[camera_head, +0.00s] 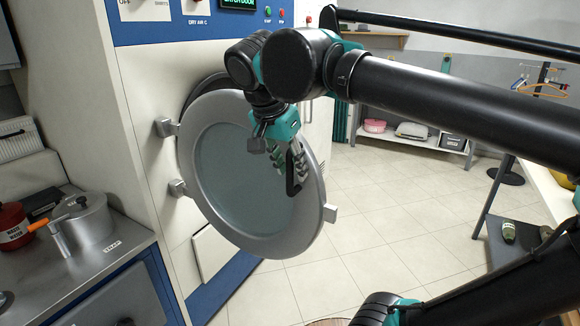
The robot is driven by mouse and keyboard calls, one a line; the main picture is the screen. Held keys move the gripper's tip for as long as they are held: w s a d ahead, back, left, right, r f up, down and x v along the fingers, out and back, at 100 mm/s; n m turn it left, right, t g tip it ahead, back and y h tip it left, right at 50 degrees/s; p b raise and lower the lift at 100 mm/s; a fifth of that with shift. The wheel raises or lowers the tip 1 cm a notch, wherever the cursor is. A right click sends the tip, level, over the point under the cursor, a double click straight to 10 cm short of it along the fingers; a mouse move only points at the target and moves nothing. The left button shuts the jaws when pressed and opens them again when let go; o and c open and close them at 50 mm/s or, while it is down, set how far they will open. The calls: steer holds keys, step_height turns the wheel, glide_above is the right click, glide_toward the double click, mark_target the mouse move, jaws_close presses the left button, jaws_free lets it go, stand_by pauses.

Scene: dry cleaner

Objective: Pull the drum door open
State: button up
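The drum door (225,185) is a round grey ring with a pale glass pane. It stands partly open, swung out from the blue and cream machine (85,100) on hinges (172,188) at its left side. Part of the dark drum opening (190,92) shows behind its upper left. A small grey block (329,213) sticks out from the door's right rim. My gripper (283,172) hangs in front of the right part of the door, fingers pointing down. Whether the fingers touch the door, and how far apart they are, is unclear. No held object is clearly visible.
The tiled floor (380,230) right of the door looks clear. A table (540,190) stands at the right and a low shelf (415,140) at the back.

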steer(key=shift+r, duration=0.15)
steer(key=v, duration=1.1)
steer(key=shift+r, duration=0.35)
